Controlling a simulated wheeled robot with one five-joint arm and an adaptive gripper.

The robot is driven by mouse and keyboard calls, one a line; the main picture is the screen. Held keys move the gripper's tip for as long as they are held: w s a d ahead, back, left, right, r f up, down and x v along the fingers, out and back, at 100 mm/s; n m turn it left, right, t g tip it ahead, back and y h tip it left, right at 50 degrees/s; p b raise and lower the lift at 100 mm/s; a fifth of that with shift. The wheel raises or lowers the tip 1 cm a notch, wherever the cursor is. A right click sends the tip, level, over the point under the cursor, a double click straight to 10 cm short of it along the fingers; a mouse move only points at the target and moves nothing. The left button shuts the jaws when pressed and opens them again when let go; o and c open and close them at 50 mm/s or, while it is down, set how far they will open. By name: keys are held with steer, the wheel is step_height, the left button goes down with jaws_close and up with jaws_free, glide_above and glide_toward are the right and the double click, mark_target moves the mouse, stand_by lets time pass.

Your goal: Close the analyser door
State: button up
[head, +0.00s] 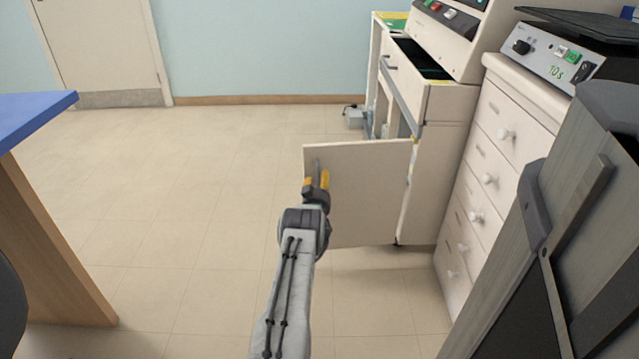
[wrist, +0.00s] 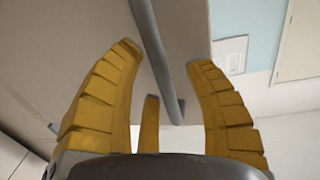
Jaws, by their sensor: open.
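The analyser door (head: 365,190) is a cream panel that stands open in the head view, swung out from the cabinet (head: 430,185) on its right. Its grey bar handle (head: 317,167) is near the door's left edge. My gripper (head: 317,182) is at the handle, in front of the door. In the wrist view the yellow fingers of my gripper (wrist: 165,75) are spread apart, with the handle (wrist: 158,55) running between them. I cannot tell whether a finger touches it. The door face (wrist: 75,40) also shows behind the left finger.
An open drawer (head: 420,75) sticks out above the door. A white drawer unit (head: 490,180) stands to the right, with a control box (head: 555,55) on top. A blue-topped table (head: 35,110) is at the left. The floor (head: 200,200) between is clear.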

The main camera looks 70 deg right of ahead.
steer(key=shift+c, duration=0.3)
jaws_close()
stand_by(0.3)
